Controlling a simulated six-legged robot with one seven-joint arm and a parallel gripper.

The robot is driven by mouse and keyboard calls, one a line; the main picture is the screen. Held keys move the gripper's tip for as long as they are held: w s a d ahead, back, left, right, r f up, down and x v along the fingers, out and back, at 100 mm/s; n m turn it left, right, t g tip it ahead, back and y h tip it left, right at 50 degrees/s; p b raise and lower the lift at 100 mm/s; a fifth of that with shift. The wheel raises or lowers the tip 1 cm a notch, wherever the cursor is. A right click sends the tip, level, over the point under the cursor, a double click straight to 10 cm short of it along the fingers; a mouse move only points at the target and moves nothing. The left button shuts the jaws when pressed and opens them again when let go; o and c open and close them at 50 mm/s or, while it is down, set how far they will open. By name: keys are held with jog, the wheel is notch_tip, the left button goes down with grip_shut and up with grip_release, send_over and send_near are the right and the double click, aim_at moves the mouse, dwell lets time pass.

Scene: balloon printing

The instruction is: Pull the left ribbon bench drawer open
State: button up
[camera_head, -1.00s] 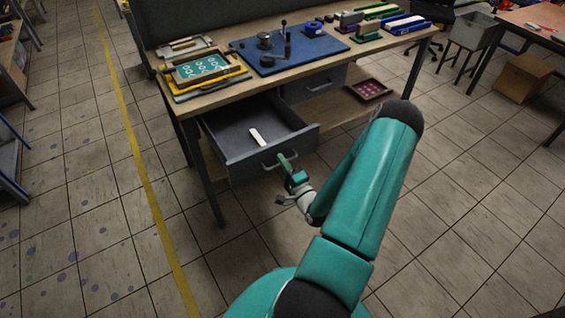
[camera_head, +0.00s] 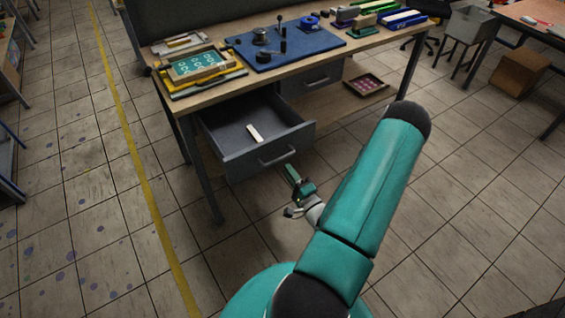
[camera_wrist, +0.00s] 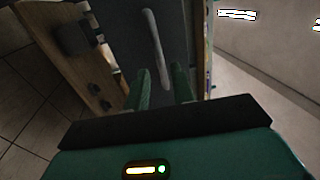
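The left ribbon bench drawer (camera_head: 243,166) is grey and stands pulled well out from under the bench top in the head view. A pale stick-like item (camera_head: 254,133) lies inside it. Its bar handle (camera_head: 278,158) is on the front face and also shows in the wrist view (camera_wrist: 155,45).
The other drawer (camera_head: 313,82) to the right is shut. The wooden bench (camera_head: 215,96) carries a blue mat (camera_head: 285,55) and a yellow-framed printing screen (camera_head: 200,72). A tray (camera_head: 366,85) sits on the lower shelf. The tiled floor around my arm is clear.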

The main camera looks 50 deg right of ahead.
jog(key=v, duration=0.7)
jog(key=shift+s, duration=0.3)
jog(key=shift+a+f, duration=0.1)
jog(key=shift+a, duration=0.05)
